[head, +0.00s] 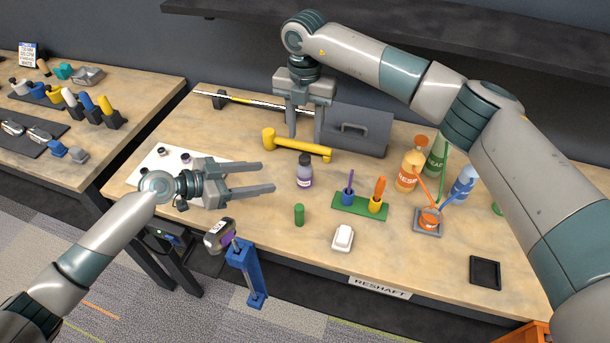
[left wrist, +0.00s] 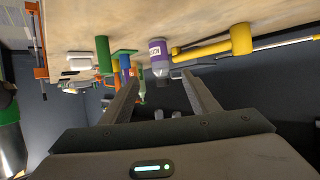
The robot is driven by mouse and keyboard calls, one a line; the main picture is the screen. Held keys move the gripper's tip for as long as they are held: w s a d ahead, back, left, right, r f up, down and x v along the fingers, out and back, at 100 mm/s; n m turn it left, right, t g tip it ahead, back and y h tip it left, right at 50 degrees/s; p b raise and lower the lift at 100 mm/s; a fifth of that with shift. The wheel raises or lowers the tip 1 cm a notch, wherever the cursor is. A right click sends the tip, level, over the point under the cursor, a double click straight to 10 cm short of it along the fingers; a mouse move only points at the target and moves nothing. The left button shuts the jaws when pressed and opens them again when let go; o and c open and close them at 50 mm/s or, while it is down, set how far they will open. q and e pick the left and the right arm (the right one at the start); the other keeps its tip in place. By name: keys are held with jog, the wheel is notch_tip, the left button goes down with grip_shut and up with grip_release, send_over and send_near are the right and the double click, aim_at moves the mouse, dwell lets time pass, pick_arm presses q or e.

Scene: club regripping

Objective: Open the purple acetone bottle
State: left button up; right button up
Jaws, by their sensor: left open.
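The purple acetone bottle (head: 304,173) stands upright on the bench with its dark cap (head: 305,158) on. Its purple label also shows in the left wrist view (left wrist: 158,50), where the scene appears upside down. My left gripper (head: 266,177) is open and empty, just left of the bottle, its fingers pointing toward it. The bottle is beyond the fingertips, not between them. My right gripper (head: 306,128) points down with its fingers apart, behind the bottle and above the yellow mallet. Nothing shows between its fingers.
A yellow mallet (head: 296,146) lies behind the bottle. A green cylinder (head: 299,214) stands in front. A green holder (head: 360,206) with brushes is to the right, near orange (head: 408,172) and green bottles. A blue-legged clamp (head: 243,270) is at the front edge.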

aim_at(298, 174)
pick_arm(q)
jog(key=x, duration=1.5)
jog(key=shift+a, duration=0.1)
jog(key=shift+c, duration=0.6)
grip_shut()
